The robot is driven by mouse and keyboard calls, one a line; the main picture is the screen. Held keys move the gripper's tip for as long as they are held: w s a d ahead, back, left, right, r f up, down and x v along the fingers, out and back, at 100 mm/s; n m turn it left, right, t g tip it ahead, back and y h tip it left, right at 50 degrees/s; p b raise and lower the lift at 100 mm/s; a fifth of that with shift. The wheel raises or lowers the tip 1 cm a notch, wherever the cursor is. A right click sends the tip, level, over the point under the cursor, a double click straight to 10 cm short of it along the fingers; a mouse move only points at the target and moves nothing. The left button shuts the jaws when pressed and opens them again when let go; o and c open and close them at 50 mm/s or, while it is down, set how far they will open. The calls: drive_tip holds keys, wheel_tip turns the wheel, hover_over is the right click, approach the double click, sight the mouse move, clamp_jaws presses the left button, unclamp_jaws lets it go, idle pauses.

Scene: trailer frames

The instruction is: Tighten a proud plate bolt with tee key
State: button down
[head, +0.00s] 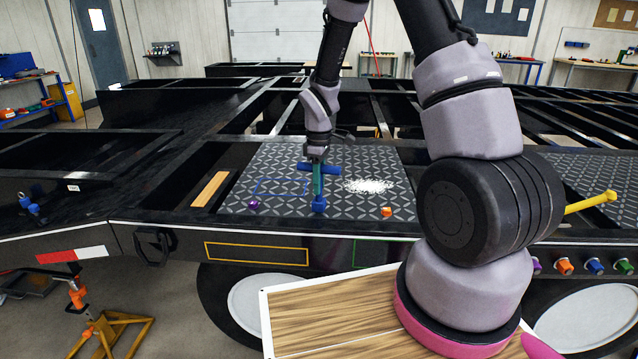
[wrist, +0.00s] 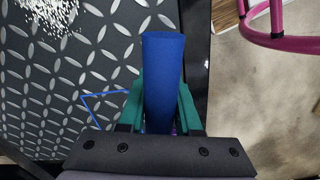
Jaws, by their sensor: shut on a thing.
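A blue tee key (head: 320,204) stands roughly upright over the patterned dark plate (head: 290,165) in the head view, with its crossbar across the top. My gripper (head: 317,188) points down and its teal fingers are closed around the key. In the wrist view a thick blue part of the key (wrist: 163,75) sits between the fingertips (wrist: 162,105). A purple bolt head (head: 253,204) is left of the key on the plate, and an orange one (head: 386,211) is right of it. Whether the key's lower end touches a bolt is hidden.
White granules (head: 369,186) lie on the plate right of the key. A blue outline (head: 280,187) is marked on its left. A wooden strip (head: 210,189) lies beyond the plate's left edge. Open frame gaps surround the plate. Colored knobs (head: 595,267) line the right front rail.

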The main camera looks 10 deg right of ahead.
drive_tip(key=shift+r, duration=0.1)
drive_tip(key=shift+w+r, duration=0.1)
drive_tip(key=shift+r, duration=2.35)
